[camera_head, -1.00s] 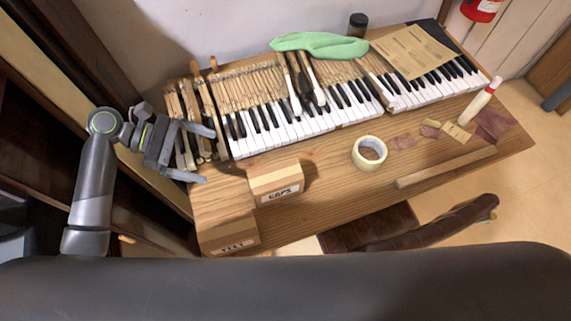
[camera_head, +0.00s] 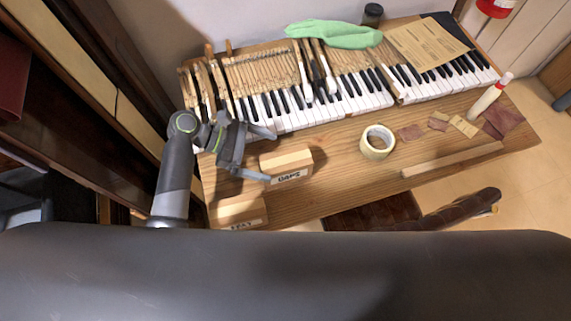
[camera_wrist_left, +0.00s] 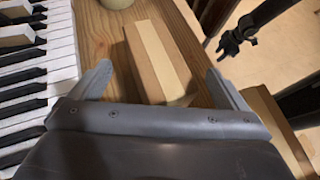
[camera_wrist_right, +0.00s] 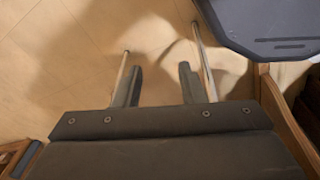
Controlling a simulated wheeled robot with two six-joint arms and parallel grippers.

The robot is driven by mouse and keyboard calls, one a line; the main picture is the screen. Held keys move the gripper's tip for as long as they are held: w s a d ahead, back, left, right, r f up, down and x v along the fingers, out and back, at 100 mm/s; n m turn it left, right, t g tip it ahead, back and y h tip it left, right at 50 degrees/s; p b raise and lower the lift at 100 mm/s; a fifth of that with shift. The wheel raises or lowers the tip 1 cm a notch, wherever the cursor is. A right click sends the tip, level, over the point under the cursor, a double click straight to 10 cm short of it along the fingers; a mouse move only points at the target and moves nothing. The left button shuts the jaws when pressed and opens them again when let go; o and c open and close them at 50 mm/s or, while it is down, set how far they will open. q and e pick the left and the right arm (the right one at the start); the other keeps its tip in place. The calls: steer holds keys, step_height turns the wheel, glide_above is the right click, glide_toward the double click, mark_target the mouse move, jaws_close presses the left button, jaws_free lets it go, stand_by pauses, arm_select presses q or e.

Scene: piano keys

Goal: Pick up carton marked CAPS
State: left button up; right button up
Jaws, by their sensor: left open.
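The carton marked CAPS (camera_head: 287,164) is a small tan box on the wooden bench, left of the tape roll, its label facing the front. My left gripper (camera_head: 271,157) is open just left of it, with its fingers pointing right towards the carton. In the left wrist view the carton (camera_wrist_left: 157,58) lies ahead, between the lines of the two open fingers (camera_wrist_left: 160,82). I see no contact. My right gripper (camera_wrist_right: 158,80) shows only in its wrist view, over the floor, its fingers apart with nothing between them.
A second carton (camera_head: 238,212) with a partly hidden label stands at the bench's front left corner. The keyboard (camera_head: 300,108) runs behind. Bare bench lies between carton and tape.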

mark_target(282, 161)
arm_select(q)
steer(key=x, duration=0.4)
steer(key=c, duration=1.8)
